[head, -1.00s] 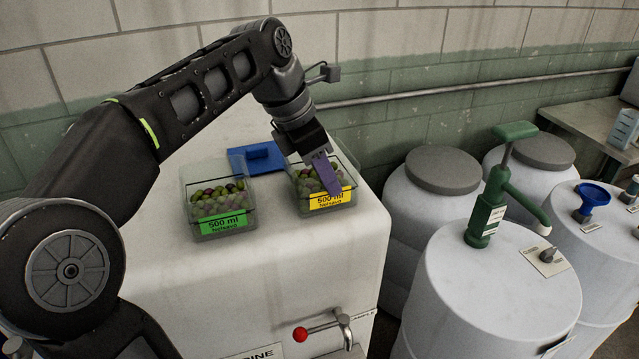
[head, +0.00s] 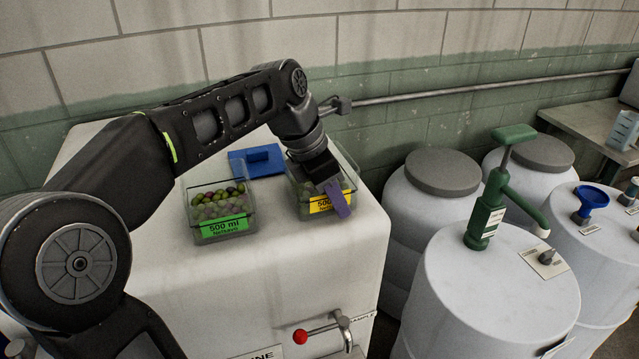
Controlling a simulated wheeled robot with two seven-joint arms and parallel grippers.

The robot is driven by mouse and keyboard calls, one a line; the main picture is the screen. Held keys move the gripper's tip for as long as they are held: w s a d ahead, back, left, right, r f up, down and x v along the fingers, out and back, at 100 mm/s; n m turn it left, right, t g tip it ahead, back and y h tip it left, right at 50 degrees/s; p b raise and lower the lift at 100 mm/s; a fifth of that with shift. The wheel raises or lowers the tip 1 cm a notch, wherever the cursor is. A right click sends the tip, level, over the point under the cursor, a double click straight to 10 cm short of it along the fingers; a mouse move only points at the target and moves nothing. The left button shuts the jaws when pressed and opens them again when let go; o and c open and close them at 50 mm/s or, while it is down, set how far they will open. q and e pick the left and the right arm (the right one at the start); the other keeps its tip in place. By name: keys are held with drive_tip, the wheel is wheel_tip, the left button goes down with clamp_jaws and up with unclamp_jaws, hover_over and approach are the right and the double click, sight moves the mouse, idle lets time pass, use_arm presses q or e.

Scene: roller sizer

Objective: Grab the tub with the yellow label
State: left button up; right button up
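The clear tub with the yellow "500 ml" label (head: 318,205) stands on the white tank top, with olives inside. My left gripper (head: 336,196) is down at this tub, and its dark body covers much of the tub's opening. One purple finger crosses the label's right part at the tub's front. The other finger is hidden, so I cannot tell whether the gripper is open or shut, or whether it touches the tub. A similar tub with a green label (head: 222,226) and olives stands to the left. My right gripper is not in view.
White barrels, one with a green pump (head: 490,205), stand to the right. The tank top's front is clear.

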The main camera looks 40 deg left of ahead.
use_arm(q)
drive_tip(key=shift+f, duration=0.15)
idle(0.4)
drive_tip(key=shift+c, duration=0.4)
clamp_jaws()
idle(0.9)
